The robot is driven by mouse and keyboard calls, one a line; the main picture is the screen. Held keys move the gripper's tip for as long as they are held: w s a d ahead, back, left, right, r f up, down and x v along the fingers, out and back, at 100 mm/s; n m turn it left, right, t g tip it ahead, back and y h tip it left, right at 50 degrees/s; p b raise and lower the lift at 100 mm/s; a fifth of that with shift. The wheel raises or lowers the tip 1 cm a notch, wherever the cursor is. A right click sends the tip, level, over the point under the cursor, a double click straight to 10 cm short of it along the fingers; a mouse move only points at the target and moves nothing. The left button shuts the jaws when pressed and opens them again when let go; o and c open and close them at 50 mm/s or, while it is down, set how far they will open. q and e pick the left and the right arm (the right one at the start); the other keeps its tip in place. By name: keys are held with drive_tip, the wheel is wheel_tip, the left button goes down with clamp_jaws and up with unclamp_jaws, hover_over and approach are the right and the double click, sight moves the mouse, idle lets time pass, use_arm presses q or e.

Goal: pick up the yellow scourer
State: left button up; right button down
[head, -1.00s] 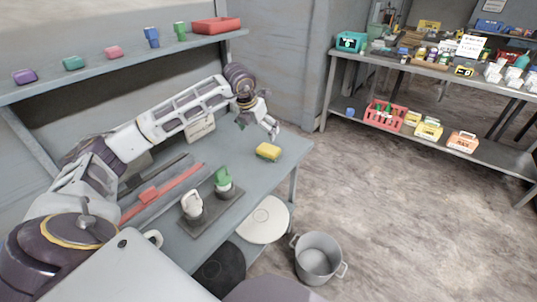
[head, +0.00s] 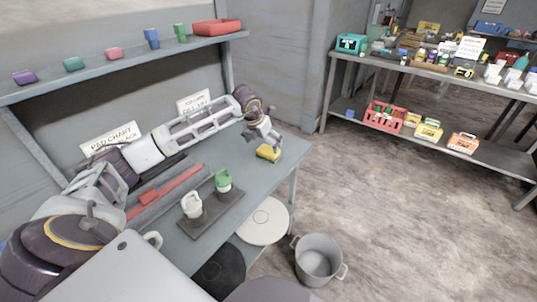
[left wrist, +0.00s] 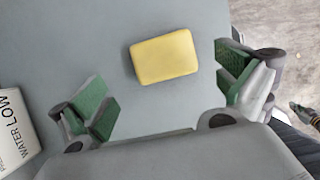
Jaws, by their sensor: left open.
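The yellow scourer (head: 268,153) lies flat on the grey table (head: 225,215) near its far right end. In the left wrist view the scourer (left wrist: 164,57) sits between and beyond the two green-padded fingers, nearer the right one and turned slightly. My left gripper (head: 262,138) is just above and beside the scourer in the head view. In the left wrist view the left gripper (left wrist: 165,95) is wide open and empty, with clear gaps from both fingers to the scourer. My right gripper is not in view.
A green bottle (head: 223,180) and a white bottle (head: 191,204) stand on a dark tray on the table. A white sign (left wrist: 14,130) is left of the fingers. A grey pot (head: 318,262) stands on the floor by the table. The tabletop around the scourer is clear.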

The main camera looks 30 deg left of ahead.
sight(268, 150)
use_arm(q)
drive_tip(key=shift+w+f, duration=0.2)
drive_tip(key=shift+f, duration=0.3)
drive_tip(key=shift+f, duration=0.1)
drive_tip(key=shift+w+d+x, duration=0.1)
drive_tip(key=shift+d+x, duration=0.05)
drive_tip(key=shift+x, duration=1.1)
drive_tip(key=shift+w+d+x, duration=0.1)
drive_tip(key=shift+x, duration=1.15)
drive_tip(key=c, duration=1)
